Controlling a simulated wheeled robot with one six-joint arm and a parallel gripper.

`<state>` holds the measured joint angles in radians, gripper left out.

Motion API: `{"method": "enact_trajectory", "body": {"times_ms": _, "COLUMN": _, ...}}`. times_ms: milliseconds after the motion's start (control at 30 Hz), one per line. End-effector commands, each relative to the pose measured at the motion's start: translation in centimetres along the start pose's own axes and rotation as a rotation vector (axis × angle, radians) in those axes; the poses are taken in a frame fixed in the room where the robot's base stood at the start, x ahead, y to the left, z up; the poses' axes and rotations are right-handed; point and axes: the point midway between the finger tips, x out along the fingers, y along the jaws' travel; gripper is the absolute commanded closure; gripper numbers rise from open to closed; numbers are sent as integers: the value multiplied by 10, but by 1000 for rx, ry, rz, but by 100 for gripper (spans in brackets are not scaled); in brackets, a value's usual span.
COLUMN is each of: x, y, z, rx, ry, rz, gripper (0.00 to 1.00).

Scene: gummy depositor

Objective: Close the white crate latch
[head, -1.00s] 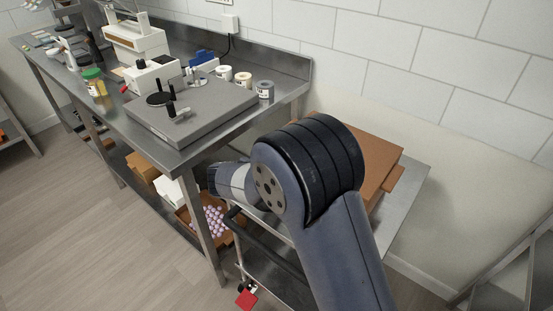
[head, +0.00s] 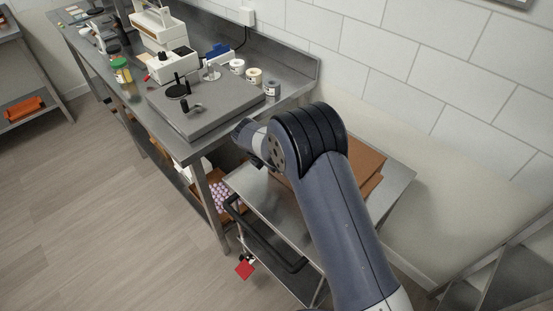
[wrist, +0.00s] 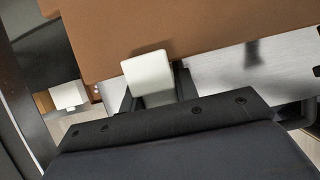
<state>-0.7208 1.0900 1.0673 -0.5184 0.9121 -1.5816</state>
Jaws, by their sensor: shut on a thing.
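The brown crate (head: 368,165) sits on a steel cart, partly hidden behind my arm in the head view. In the wrist view the crate's brown side (wrist: 200,35) fills the upper part. The white latch (wrist: 148,80) stands out at the crate's lower edge there. My gripper (wrist: 155,82) has its dark fingers on either side of the latch and is shut on it. In the head view my gripper is hidden behind my own arm. Whether the latch is fastened cannot be told.
A box of pink pieces (head: 222,195) is under the bench. Floor at left is clear.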

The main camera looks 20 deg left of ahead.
Motion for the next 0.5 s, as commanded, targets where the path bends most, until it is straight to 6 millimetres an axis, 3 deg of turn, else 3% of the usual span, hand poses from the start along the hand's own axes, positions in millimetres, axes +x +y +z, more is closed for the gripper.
{"method": "enact_trajectory", "body": {"times_ms": 500, "x": 0, "y": 3, "z": 1, "rx": 0, "ry": 93, "rz": 0, "gripper": 100}}
